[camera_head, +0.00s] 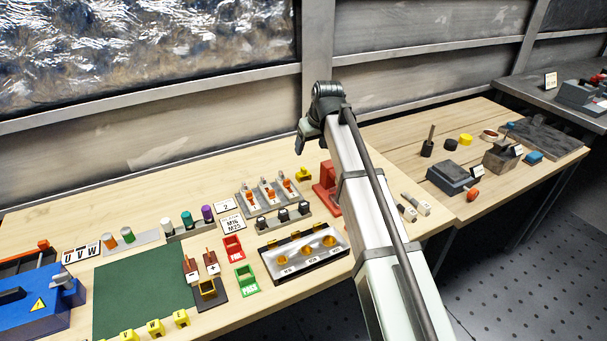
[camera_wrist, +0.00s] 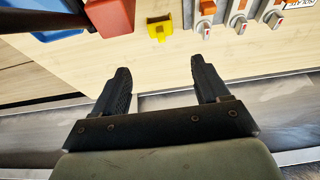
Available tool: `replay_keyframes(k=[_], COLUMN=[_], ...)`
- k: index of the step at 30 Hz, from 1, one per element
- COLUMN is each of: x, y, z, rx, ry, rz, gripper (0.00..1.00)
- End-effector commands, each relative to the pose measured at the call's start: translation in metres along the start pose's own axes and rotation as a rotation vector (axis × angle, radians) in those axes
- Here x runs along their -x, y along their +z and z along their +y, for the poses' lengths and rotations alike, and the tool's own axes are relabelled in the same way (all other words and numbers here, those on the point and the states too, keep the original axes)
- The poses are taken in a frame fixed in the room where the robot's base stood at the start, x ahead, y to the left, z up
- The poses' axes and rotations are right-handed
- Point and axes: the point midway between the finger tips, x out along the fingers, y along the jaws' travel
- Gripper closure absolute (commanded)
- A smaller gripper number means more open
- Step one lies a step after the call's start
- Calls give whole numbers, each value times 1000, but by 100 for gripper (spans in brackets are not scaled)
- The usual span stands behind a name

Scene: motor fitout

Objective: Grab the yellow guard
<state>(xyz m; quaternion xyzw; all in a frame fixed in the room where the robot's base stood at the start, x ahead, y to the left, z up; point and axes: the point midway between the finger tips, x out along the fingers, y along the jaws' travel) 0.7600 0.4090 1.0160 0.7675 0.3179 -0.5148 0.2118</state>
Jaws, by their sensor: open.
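The yellow guard (camera_head: 303,174) is a small yellow piece at the back of the light wooden bench, just left of a red stand. In the wrist view the yellow guard (camera_wrist: 159,29) looks like a small notched block lying on the wood, beyond the fingertips and roughly centred between them. My gripper (camera_wrist: 160,66) is open, with nothing between its two dark fingers. In the head view my gripper (camera_head: 303,148) hangs above the back of the bench, near the wall and behind the guard; its fingers are only partly visible there.
The red stand (camera_head: 327,188) is close beside the guard; it also shows in the wrist view (camera_wrist: 110,14). On the other side is a grey plate with orange-and-white switches (camera_head: 268,194). The wall (camera_head: 230,115) rises behind the bench. A green mat (camera_head: 140,285) lies at left.

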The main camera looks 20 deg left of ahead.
Motion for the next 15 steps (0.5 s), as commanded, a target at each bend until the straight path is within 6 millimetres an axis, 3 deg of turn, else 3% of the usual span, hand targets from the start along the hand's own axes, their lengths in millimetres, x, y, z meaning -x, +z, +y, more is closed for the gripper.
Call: replay_keyframes(k=[9,15], x=[-52,-73], y=[0,0], z=[0,0], rx=[1,2], ry=[0,1], rz=[0,1], gripper=[26,26])
